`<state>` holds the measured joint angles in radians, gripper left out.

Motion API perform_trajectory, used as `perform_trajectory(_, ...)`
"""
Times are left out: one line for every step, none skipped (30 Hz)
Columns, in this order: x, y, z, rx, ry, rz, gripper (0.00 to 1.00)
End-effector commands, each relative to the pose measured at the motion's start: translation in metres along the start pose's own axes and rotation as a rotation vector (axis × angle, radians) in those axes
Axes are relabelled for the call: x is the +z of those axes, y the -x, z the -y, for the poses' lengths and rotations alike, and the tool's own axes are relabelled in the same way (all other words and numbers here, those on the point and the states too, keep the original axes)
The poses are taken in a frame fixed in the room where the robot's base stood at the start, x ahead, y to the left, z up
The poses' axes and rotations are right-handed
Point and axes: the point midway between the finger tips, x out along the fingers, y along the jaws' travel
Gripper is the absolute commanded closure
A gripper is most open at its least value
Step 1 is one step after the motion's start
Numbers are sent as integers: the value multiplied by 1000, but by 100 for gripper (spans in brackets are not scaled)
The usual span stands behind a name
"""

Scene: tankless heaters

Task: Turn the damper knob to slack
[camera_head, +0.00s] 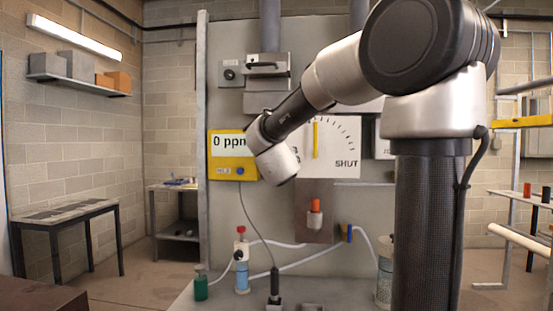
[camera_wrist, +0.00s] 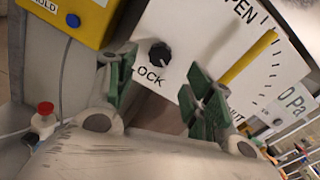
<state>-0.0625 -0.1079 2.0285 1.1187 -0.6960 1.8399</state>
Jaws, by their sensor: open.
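The damper knob (camera_wrist: 160,53) is a small round black knob with a pale mark, on the white damper panel (camera_wrist: 190,25) above the letters "LOCK". A yellow lever (camera_wrist: 247,58) lies across the panel's scale, with "OPEN" and "SHUT" partly readable. My gripper (camera_wrist: 161,80) is open, its green fingers apart below and to either side of the knob, with nothing between them; contact with the knob does not show. In the head view, the panel (camera_head: 345,140) and upright yellow lever (camera_head: 315,138) show, but my arm hides the knob and the fingers are not visible.
A yellow "0 ppm" meter (camera_head: 232,168) hangs left of the panel, close to my wrist. An orange-topped valve (camera_head: 315,213) and pale hoses are below. Bottles (camera_head: 242,268) stand on the bench. A metal box with a handle (camera_head: 267,66) is above.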

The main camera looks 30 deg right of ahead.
Motion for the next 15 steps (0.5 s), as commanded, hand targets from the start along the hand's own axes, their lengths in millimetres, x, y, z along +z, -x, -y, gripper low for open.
perform_trajectory(0,-1,0,-3,-19,1,48)
perform_trajectory(0,-3,0,-2,-29,0,48)
perform_trajectory(0,-6,0,-1,-35,0,48)
perform_trajectory(0,-9,0,-1,-38,0,48)
perform_trajectory(0,-13,0,0,-38,0,48)
perform_trajectory(0,-19,0,0,-37,0,48)
perform_trajectory(-1,-24,0,-1,-36,-1,48)
perform_trajectory(-1,-30,0,-1,-36,-1,48)
perform_trajectory(-1,-37,0,-1,-35,-1,48)
perform_trajectory(-1,-42,-1,0,-35,-1,48)
perform_trajectory(-1,-47,0,1,-35,-1,48)
perform_trajectory(-1,-54,0,0,-35,-1,48)
perform_trajectory(-1,-58,0,0,-35,-1,48)
perform_trajectory(0,-62,0,0,-35,0,48)
perform_trajectory(0,-67,-1,1,-34,0,48)
